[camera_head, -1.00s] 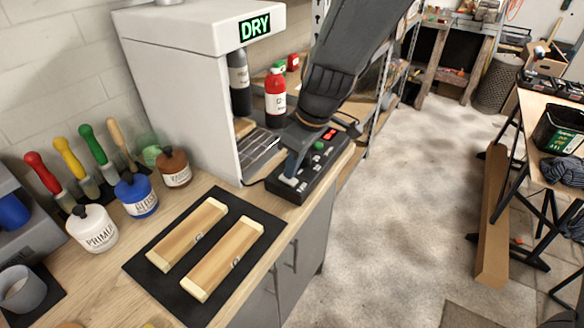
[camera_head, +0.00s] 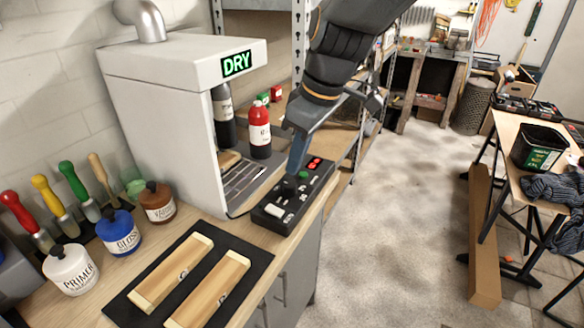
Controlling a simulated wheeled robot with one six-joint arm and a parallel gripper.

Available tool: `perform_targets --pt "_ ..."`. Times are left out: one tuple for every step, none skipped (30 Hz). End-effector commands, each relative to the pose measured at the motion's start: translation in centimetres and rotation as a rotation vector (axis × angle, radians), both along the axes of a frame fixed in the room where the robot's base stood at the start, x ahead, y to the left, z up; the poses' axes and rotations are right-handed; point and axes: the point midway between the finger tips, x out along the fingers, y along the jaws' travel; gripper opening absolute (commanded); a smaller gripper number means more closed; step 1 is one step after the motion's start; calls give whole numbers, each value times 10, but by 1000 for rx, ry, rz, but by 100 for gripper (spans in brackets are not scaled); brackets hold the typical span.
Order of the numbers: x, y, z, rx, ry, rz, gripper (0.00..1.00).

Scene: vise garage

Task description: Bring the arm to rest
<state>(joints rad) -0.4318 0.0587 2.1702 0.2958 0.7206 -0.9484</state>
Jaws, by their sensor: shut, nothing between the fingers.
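My gripper (camera_head: 294,172) is shut and empty. It points down over the black control panel (camera_head: 262,222) at the foot of the white DRY cabinet (camera_head: 150,105). Its tip is over the middle of the panel, behind the white switch (camera_head: 272,210) and close to a dark knob. I cannot tell whether the tip touches the panel. A green button and red lit marks show at the panel's far end. My arm reaches in from the top of the picture.
Two wooden blocks (camera_head: 172,272) lie on a black mat (camera_head: 245,258). Primer (camera_head: 70,270), gloss (camera_head: 119,233) and varnish (camera_head: 158,202) pots and several coloured-handled tools stand at left. Bottles stand in the cabinet. The floor (camera_head: 390,230) is open; a workbench (camera_head: 508,125) stands at right.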

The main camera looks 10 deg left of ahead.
Motion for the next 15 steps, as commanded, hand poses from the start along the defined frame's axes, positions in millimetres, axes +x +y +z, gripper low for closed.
perform_targets --pt "0 0 1 0 0 0 0" --pt "0 0 1 0 0 0 0" --pt "0 0 1 0 0 0 0" --pt "0 0 1 0 0 0 0" --pt "0 0 1 0 0 0 0" --pt "0 0 1 0 0 0 0" --pt "0 0 1 0 0 0 0" --pt "0 0 1 0 0 0 0" --pt "0 0 1 0 0 1 0" --pt "0 0 1 0 0 1 0" --pt "0 0 1 0 0 1 0" --pt "0 -9 -4 -6 7 -33 0" --pt "0 -17 -8 -12 14 -66 0" --pt "0 -28 -14 -19 22 -110 0" --pt "-1 -45 -22 -29 34 -182 0"
